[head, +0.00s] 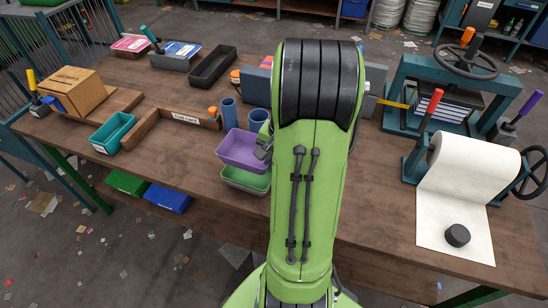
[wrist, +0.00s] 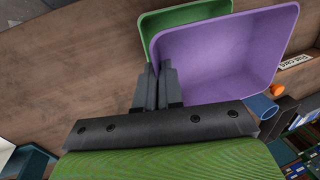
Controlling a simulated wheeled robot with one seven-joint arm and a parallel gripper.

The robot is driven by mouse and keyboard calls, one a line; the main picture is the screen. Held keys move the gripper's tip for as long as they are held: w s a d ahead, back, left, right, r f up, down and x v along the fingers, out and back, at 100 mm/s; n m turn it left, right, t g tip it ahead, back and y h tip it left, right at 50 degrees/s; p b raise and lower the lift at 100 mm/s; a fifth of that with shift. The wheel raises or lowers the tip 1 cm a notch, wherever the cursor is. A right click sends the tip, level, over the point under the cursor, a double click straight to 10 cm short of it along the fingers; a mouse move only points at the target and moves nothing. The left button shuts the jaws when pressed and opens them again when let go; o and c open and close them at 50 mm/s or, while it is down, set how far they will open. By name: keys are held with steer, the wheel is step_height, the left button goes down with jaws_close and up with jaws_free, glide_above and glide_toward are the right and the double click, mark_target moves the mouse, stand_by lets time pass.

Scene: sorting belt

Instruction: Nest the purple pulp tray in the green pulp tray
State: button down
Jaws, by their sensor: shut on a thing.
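The purple pulp tray (head: 240,149) is held by its rim in my gripper (head: 263,150), just above the table. In the wrist view, my gripper (wrist: 160,78) is shut on the near left edge of the purple tray (wrist: 225,60), which opens towards the camera. The green pulp tray (head: 245,180) sits below it, showing along the front in the head view. In the wrist view the green tray (wrist: 180,14) shows along the far and left sides, partly covered by the purple one. I cannot tell whether the two trays touch.
Blue cups (head: 229,113) stand just behind the trays. A wooden divider (head: 170,125) and a teal tray (head: 113,133) lie to the left. A press (head: 450,95) and a paper roll (head: 465,175) stand to the right. The table's front edge is close to the green tray.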

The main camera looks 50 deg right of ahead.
steer(key=shift+w+f, duration=0.15)
steer(key=shift+f, duration=0.2)
steer(key=shift+s+b+x, duration=0.25)
steer(key=shift+b+x, duration=0.85)
steer(key=shift+b, duration=0.15)
steer(key=shift+d+f+b, duration=0.1)
steer(key=shift+f+b, duration=0.85)
steer(key=shift+f, duration=0.35)
steer(key=c, duration=1.2)
jaws_free()
steer(key=shift+w+a+r+p+v, duration=0.1)
steer(key=shift+w+p+v, duration=0.25)
steer(key=shift+p+v, duration=1.1)
steer(key=shift+w+a+r+p+v, duration=0.1)
steer(key=shift+w+p+v, duration=0.25)
steer(key=shift+p+v, duration=1.1)
steer(key=shift+w+a+r+p+v, duration=0.1)
steer(key=shift+w+p+v, duration=0.2)
steer(key=shift+p+v, duration=1.15)
steer(key=shift+s+r+b, duration=0.1)
steer(key=shift+b, duration=0.2)
